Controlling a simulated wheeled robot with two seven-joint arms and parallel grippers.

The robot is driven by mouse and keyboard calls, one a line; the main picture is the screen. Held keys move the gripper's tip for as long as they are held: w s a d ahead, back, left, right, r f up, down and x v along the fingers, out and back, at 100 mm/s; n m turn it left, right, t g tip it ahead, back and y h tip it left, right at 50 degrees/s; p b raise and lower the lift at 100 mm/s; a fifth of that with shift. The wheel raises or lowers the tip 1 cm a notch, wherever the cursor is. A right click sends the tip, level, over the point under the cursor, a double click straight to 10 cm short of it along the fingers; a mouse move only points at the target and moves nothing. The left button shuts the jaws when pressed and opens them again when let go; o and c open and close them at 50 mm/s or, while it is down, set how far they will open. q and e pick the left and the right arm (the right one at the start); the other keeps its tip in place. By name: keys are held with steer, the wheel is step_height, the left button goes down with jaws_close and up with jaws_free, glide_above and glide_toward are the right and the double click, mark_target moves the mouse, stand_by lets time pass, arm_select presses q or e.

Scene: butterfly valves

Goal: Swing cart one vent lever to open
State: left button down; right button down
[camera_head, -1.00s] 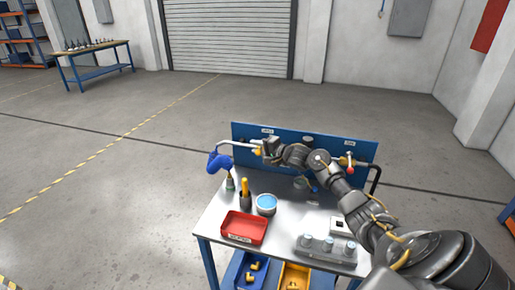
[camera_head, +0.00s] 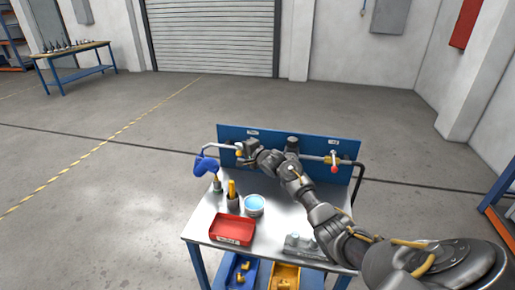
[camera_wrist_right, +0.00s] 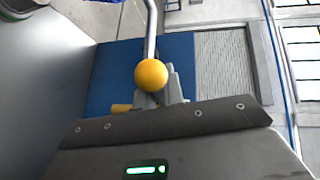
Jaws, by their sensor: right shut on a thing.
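A blue panel (camera_head: 285,135) stands along the back of a steel-topped cart (camera_head: 285,222), with two pipe fittings on it. My right gripper (camera_head: 247,147) is at the left fitting, where a bent grey pipe (camera_head: 220,149) runs left. In the right wrist view, a round yellow knob (camera_wrist_right: 151,74) sits at the fingers of my right gripper (camera_wrist_right: 160,92), which are shut on the lever. The gripper hides most of this lever, so its angle is unclear. A red lever (camera_head: 334,168) hangs at the right fitting. Panel labels are unreadable. My left gripper is out of view.
A blue item (camera_head: 206,166) hangs at the pipe's left end. A red tray (camera_head: 232,230), a tub with blue contents (camera_head: 254,205) and a dark holder (camera_head: 233,201) stand on the cart. My right arm crosses the cart's right side. Open floor lies beyond.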

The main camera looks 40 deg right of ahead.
stand_by(0.3)
steer(key=c, duration=1.5)
jaws_free()
steer(key=s+r+b, duration=0.1)
steer(key=s+r, duration=0.1)
steer(key=s, duration=0.8)
steer(key=shift+s+d, duration=0.25)
steer(key=shift+d, duration=0.1)
